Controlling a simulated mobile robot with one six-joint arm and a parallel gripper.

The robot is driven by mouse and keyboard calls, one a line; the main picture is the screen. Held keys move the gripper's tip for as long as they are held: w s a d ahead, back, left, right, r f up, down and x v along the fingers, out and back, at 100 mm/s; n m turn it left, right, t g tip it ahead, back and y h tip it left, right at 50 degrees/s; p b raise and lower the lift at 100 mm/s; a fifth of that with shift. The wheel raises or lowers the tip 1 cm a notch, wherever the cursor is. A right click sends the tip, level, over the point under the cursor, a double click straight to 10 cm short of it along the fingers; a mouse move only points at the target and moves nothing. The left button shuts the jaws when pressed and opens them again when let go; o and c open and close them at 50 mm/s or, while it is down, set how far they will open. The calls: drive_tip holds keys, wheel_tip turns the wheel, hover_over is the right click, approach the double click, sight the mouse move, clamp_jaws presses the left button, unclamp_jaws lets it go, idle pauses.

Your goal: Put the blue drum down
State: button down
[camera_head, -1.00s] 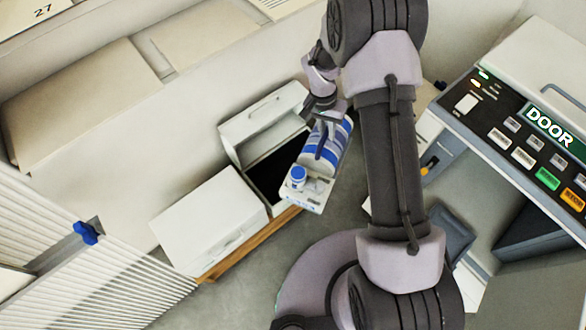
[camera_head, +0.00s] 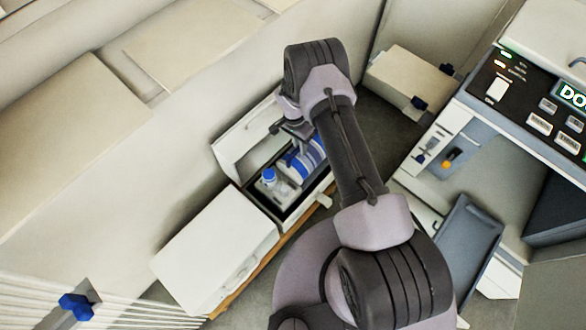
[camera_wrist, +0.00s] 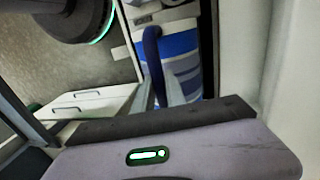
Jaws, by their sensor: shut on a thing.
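The blue drum (camera_head: 312,155) is a blue-and-white striped container lying on its side in the open-topped box (camera_head: 302,207) with dark inside. A white part with a blue cap (camera_head: 269,175) shows at its near end. My gripper (camera_head: 294,146) is shut on the drum from above. In the wrist view the drum's blue and white bands (camera_wrist: 182,62) and a dark blue curved bar (camera_wrist: 152,52) fill the space between my fingers (camera_wrist: 160,92). I cannot tell whether the drum touches the box floor.
A closed white box (camera_head: 215,250) stands beside the open box at left. The open box's raised lid (camera_head: 243,140) stands behind it near the wall. A control panel (camera_head: 535,100), a grey tray (camera_head: 466,240) and a beige box (camera_head: 410,80) are at right.

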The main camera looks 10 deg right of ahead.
sight(300, 158)
wheel_tip(300, 158, down, 9)
drive_tip(key=b, duration=0.3)
drive_tip(key=shift+s+b, duration=0.1)
drive_tip(key=shift+b, duration=0.3)
drive_tip(key=shift+r, duration=0.1)
drive_tip(key=c, duration=1.4)
unclamp_jaws()
drive_tip(key=shift+o, duration=0.2)
drive_tip(key=r+p, duration=0.1)
drive_tip(key=r, duration=0.3)
drive_tip(key=w+r+p, duration=0.1)
drive_tip(key=r+p, duration=0.1)
drive_tip(key=r, duration=0.2)
drive_tip(key=a+r+p, duration=0.1)
drive_tip(key=r, duration=0.2)
drive_tip(key=shift+w+a+r, duration=0.1)
drive_tip(key=shift+w+r, duration=0.3)
